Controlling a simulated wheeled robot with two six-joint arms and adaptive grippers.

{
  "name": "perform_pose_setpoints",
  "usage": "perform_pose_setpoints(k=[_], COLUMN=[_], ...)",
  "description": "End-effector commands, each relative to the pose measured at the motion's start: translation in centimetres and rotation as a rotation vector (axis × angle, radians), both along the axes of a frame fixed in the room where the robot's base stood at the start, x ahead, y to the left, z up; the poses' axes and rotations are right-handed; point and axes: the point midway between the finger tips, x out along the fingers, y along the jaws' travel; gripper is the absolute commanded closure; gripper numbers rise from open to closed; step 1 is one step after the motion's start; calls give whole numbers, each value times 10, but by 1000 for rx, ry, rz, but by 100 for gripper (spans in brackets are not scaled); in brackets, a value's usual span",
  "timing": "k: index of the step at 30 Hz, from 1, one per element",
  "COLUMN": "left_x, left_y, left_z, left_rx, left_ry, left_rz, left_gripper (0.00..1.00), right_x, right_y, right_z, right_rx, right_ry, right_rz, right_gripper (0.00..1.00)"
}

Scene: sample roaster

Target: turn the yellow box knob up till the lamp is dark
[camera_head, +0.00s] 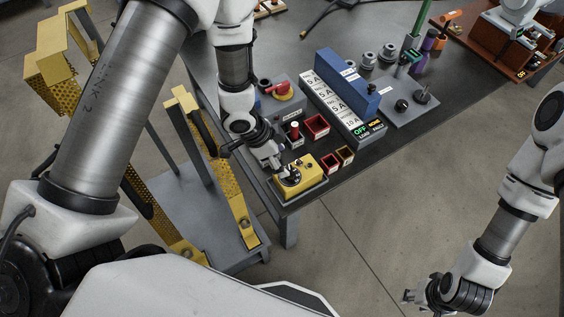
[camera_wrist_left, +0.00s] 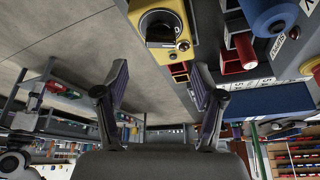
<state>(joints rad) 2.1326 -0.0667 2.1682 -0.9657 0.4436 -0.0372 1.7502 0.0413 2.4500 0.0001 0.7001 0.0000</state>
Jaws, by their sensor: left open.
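The yellow box (camera_head: 315,180) sits near the table's front-left corner. Its dark round knob (camera_head: 292,177) is on top, partly hidden by my left gripper (camera_head: 277,163). In the left wrist view the yellow box (camera_wrist_left: 143,8) is at the top, with the knob (camera_wrist_left: 160,30) beyond my open left fingers (camera_wrist_left: 160,92). Nothing is between the fingers, and they look apart from the knob. A small round part (camera_wrist_left: 183,45) sits beside the knob; I cannot tell whether it is a lamp or lit. My right gripper (camera_head: 411,297) is low at the right, away from the table.
Small red (camera_head: 316,126) and brown bins stand behind the box. A display block (camera_head: 368,131) shows a green OFF and yellow lettering. A yellow-railed cart (camera_head: 243,205) is left of the table.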

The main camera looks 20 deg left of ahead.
Motion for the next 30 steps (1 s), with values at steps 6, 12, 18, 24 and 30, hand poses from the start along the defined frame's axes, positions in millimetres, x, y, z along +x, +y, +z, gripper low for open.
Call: perform_pose_setpoints(k=[6,12,18,24,30], left_x=[5,11,12,12,12], left_y=[-14,-22,-23,-23,-23], left_z=[-41,-64,-67,-67,-67], left_rx=[0,-1,-2,-1,-1], left_ry=[6,4,3,5,4], left_rz=[0,2,3,3,3], left_gripper=[31,31,31,84,92], right_x=[0,0,0,0,0], right_y=[0,0,0,0,0], right_z=[-1,0,0,0,0], right_rx=[0,0,0,0,0], right_ry=[0,0,0,0,0], right_rz=[1,2,1,1,1], right_gripper=[60,60,60,60,60])
